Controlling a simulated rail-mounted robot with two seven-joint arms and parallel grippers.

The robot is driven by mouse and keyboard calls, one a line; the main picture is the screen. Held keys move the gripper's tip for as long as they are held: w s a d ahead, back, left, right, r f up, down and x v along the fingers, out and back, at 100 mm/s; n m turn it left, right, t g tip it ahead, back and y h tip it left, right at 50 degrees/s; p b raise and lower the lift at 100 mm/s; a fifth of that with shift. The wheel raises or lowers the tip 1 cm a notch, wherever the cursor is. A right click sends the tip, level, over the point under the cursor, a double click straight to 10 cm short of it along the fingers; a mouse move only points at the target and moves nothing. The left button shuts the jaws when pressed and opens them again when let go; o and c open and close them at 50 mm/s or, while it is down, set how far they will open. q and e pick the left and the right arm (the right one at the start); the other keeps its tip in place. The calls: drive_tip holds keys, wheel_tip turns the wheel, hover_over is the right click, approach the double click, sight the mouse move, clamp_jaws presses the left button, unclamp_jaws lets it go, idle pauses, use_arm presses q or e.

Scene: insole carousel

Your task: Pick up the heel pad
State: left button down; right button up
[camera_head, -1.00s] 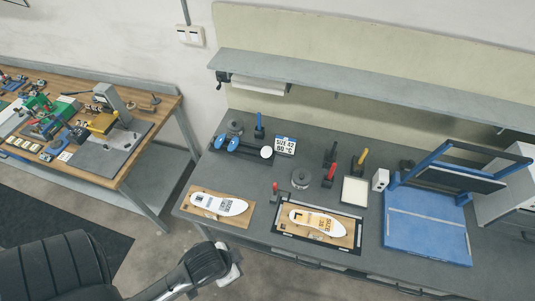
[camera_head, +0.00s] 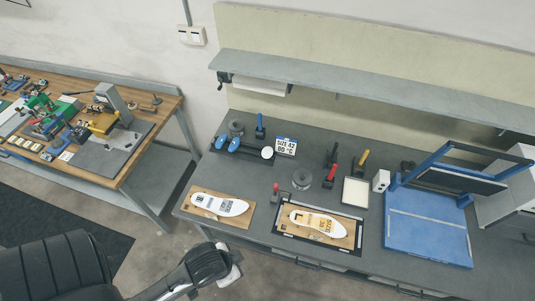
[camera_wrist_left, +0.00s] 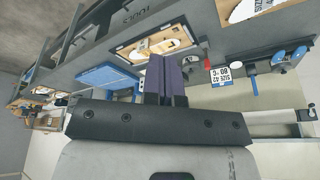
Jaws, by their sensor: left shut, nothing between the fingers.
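Two blue oval pads (camera_head: 233,145) lie on a dark holder at the back left of the grey bench. They also show at the right of the left wrist view (camera_wrist_left: 279,56). I cannot tell for sure which piece is the heel pad. A white insole (camera_head: 220,204) lies on a wooden board at the front left, and another white insole (camera_head: 318,223) lies on a black-framed board. My right gripper is not in view.
A size and temperature sign (camera_head: 286,146) stands beside the pads. A grey round piece (camera_head: 302,179), upright-handled tools (camera_head: 331,172), a white tray (camera_head: 355,191) and a blue press (camera_head: 428,228) stand to the right. A shelf (camera_head: 370,93) hangs above the bench.

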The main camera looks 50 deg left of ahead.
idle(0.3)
use_arm(q)
drive_tip(key=c, duration=0.9)
unclamp_jaws()
drive_tip(key=shift+d, duration=0.15)
drive_tip(key=o, duration=0.8)
drive_tip(key=shift+a, duration=0.2)
drive_tip(key=shift+c, duration=0.2)
